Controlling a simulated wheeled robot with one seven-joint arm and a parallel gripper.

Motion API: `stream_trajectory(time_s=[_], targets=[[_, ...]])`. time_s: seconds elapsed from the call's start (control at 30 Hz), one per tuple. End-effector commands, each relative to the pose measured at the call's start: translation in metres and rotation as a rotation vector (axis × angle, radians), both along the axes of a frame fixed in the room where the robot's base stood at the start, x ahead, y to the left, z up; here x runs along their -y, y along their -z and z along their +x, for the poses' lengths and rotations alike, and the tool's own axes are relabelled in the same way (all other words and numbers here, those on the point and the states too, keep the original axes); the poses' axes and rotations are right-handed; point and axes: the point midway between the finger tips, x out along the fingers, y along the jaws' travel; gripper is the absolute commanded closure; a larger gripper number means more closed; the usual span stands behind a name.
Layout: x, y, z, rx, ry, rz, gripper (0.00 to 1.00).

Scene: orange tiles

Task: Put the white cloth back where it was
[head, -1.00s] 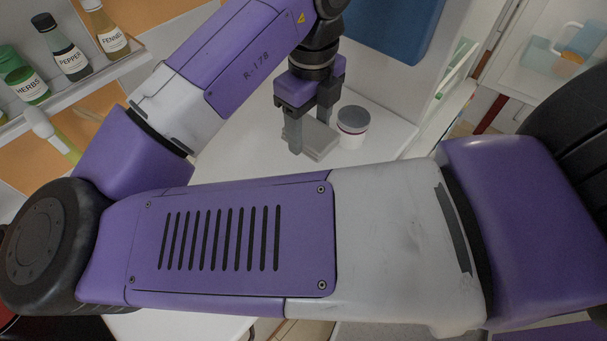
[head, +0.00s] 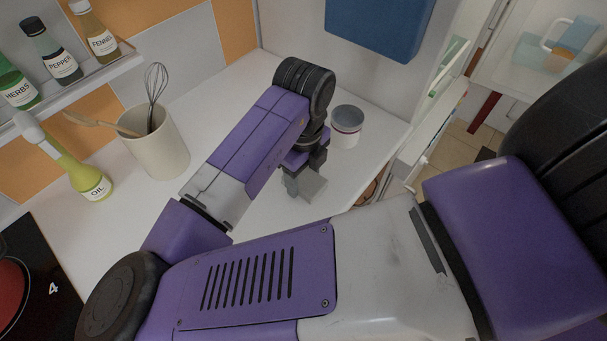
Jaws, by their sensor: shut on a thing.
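The white cloth (head: 311,187) looks like a small, flat, pale grey-white piece at my gripper's fingertips, near the counter's front edge. My gripper (head: 302,184) is shut on it, and my arm partly hides the gripper from above. I cannot tell whether the cloth touches the counter (head: 262,212) or hangs just above it.
A cream crock (head: 160,150) with a whisk and wooden utensils stands left of my arm, near an oil bottle (head: 88,182). A shelf with spice bottles (head: 50,55) is upper left. A blue board (head: 378,42) hangs behind. An open drawer (head: 425,135) is at right.

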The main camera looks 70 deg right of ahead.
Motion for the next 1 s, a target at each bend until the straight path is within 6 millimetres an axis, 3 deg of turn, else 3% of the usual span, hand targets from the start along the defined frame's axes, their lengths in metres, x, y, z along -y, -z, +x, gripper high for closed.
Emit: stream_trajectory(time_s=[0.33,0.37,0.47,0.8,1.0], targets=[[0.0,0.005,0.0,0.0,0.001,0.0,0.74],[0.0,0.004,0.0,0.0,0.001,0.0,0.4],[0.0,0.003,0.0,0.0,0.001,0.0,0.2],[0.0,0.002,0.0,0.0,0.0,-0.001,0.2],[0.001,-0.017,0.001,0.002,0.002,-0.003,0.2]])
